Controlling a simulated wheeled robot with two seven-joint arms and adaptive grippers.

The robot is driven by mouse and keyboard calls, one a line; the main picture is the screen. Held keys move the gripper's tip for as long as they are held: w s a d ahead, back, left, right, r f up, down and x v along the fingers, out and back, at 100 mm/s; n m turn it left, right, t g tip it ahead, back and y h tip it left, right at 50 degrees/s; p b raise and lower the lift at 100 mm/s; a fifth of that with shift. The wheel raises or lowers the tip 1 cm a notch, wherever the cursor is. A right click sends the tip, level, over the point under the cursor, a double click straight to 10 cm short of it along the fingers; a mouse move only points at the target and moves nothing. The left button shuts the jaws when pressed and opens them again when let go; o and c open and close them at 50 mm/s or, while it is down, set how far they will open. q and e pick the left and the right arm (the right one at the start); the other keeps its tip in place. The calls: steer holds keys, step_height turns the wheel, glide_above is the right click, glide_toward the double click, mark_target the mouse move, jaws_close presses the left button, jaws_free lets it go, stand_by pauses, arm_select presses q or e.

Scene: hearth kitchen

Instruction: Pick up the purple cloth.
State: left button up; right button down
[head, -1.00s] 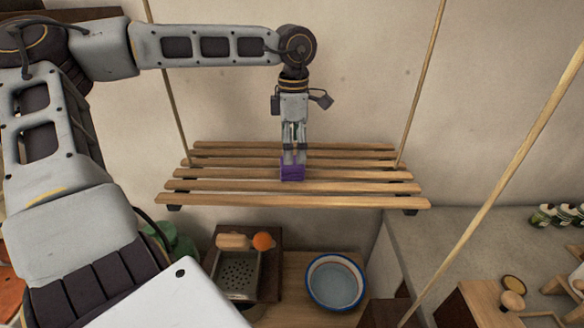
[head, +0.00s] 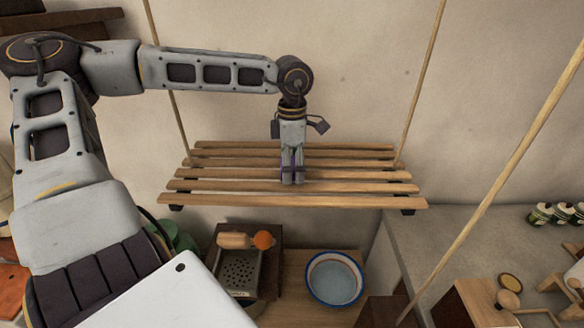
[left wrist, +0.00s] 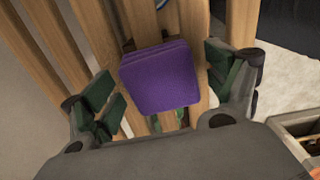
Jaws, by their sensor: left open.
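The purple cloth (left wrist: 160,77) is a folded, roughly square bundle lying on the slats of the hanging wooden rack. In the left wrist view it sits between the spread green-padded fingers of my left gripper (left wrist: 158,92), with a gap on each side. In the head view my left gripper (head: 292,178) points down at the rack and hides most of the cloth; only slivers of purple show beside the fingers. The left gripper is open and holds nothing. My right gripper is not in view.
The slatted rack (head: 230,200) hangs from wooden poles in front of a plain wall. Several jars (head: 541,214) stand on the counter at right.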

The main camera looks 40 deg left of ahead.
arm_select(q)
steer(key=shift+c, duration=0.4)
steer(key=c, duration=1)
steer(key=shift+o, duration=0.2)
steer(key=shift+r, duration=0.1)
steer(key=shift+r+b, duration=0.7)
steer(key=shift+r, duration=4.2)
